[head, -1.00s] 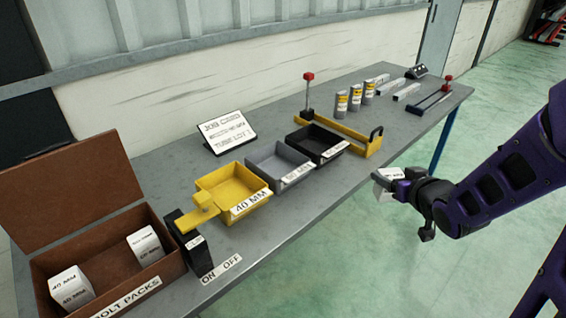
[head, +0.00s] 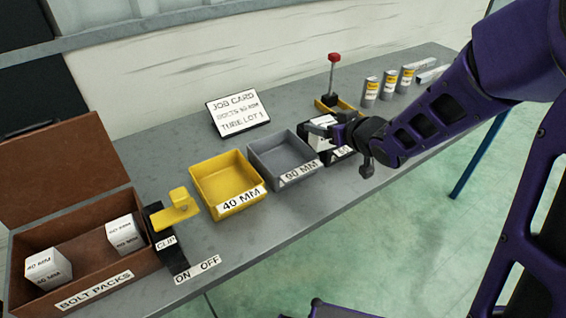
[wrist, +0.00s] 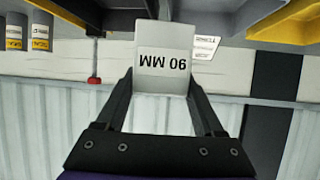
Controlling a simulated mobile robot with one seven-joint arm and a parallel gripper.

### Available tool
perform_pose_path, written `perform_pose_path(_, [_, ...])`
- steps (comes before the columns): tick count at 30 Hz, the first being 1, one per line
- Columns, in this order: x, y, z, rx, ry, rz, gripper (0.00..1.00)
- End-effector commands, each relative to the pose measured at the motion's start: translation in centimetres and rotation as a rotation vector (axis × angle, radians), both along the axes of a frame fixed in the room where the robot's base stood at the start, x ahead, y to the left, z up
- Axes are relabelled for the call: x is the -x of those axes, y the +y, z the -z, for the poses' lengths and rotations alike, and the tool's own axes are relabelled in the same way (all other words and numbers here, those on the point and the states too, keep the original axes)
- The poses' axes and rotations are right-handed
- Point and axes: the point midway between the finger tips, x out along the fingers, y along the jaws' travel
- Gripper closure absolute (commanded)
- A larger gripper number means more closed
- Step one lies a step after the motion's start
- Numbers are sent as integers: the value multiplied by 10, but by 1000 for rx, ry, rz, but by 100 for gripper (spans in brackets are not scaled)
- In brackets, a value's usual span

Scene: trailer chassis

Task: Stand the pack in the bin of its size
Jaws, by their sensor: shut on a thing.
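My gripper (head: 338,131) is shut on a white pack (head: 319,137). In the wrist view the pack (wrist: 176,62) sits between the fingers, and its label appears upside down and reads 90 MM. In the head view the pack is over or in front of the black bin (head: 342,155), right of the grey bin; its exact height is unclear. The grey bin (head: 282,150) is labelled 90 MM and looks empty. The yellow bin (head: 226,180) is labelled 40 MM and looks empty. My gripper and the pack hide most of the black bin and part of its label.
A brown box (head: 84,262) labelled BOLT PACKS holds two white packs at the left. A black stand (head: 166,240) with a yellow lever is beside it. A job card (head: 238,112) stands behind the bins. A red-topped post (head: 333,75) and grey cylinders (head: 388,85) stand further right.

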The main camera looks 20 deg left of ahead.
Motion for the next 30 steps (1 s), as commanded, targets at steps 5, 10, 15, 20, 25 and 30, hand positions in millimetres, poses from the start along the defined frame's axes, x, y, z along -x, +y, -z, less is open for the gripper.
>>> perform_pose_path(5, [13, 61, -5, 2, -2, -108, 100])
perform_pose_path(10, [19, 80, 3, 3, -1, -142, 100])
perform_pose_path(15, [20, 81, 37, 3, 2, -144, 100])
perform_pose_path(20, [19, 80, 54, 3, -2, -143, 100])
perform_pose_path(25, [19, 80, 69, 3, -1, -144, 100])
perform_pose_path(30, [19, 80, 93, 3, -1, -143, 100])
